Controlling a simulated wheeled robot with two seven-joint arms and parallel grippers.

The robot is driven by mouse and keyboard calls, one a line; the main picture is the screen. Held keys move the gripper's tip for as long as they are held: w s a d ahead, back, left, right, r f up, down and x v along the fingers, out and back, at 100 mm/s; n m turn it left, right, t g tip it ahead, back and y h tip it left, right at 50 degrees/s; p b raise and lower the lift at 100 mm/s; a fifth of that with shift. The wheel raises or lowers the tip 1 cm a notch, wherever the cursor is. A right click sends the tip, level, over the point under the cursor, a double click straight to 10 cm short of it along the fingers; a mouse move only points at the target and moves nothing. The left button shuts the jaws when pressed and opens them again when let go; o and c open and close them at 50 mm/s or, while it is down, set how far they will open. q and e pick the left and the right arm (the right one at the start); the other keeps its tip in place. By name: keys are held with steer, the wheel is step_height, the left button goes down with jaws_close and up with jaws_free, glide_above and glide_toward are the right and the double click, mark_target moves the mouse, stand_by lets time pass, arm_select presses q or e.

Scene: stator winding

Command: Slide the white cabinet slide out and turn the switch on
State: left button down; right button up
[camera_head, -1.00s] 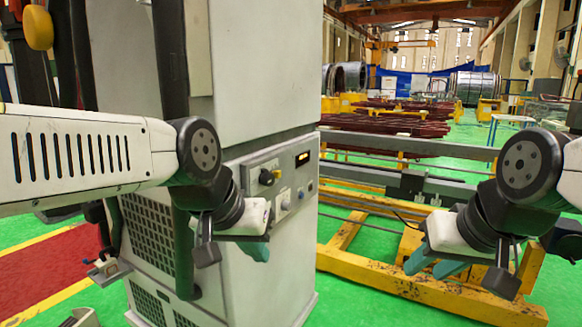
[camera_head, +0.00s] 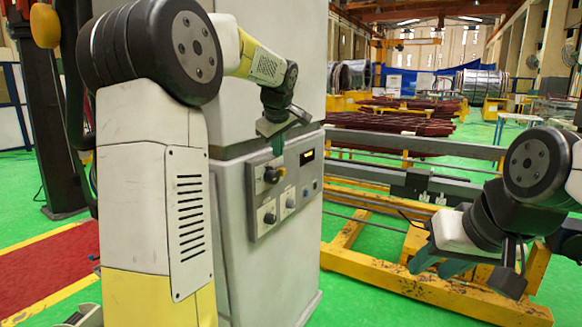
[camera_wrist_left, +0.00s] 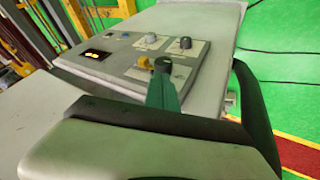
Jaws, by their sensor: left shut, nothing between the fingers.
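The tall white cabinet (camera_head: 236,253) stands in front of me, left of centre. Its grey control panel (camera_head: 301,160) faces right and stands a little proud of the cabinet front. The switch, a black knob with a yellow part beside it (camera_head: 272,174), sits at the panel's upper left; the black knob also shows in the left wrist view (camera_wrist_left: 179,72). My left gripper (camera_head: 278,143) is shut and empty, its green fingertips (camera_wrist_left: 162,92) close to the switch; contact cannot be told. My right gripper (camera_head: 440,264) is open and empty, well to the right.
Two more knobs (camera_head: 270,217) and a lit display (camera_head: 307,157) are on the panel. A yellow frame (camera_head: 400,285) with grey rails (camera_head: 430,187) stands right of the cabinet.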

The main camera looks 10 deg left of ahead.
mark_target(272, 175)
arm_select(q)
steer(key=shift+n+y, duration=0.4)
steer(key=shift+n, duration=0.4)
steer(key=w, duration=0.4)
steer(key=shift+w+f, duration=0.15)
steer(key=x, duration=1)
steer(key=shift+w+d, duration=0.1)
steer(key=shift+w, duration=0.05)
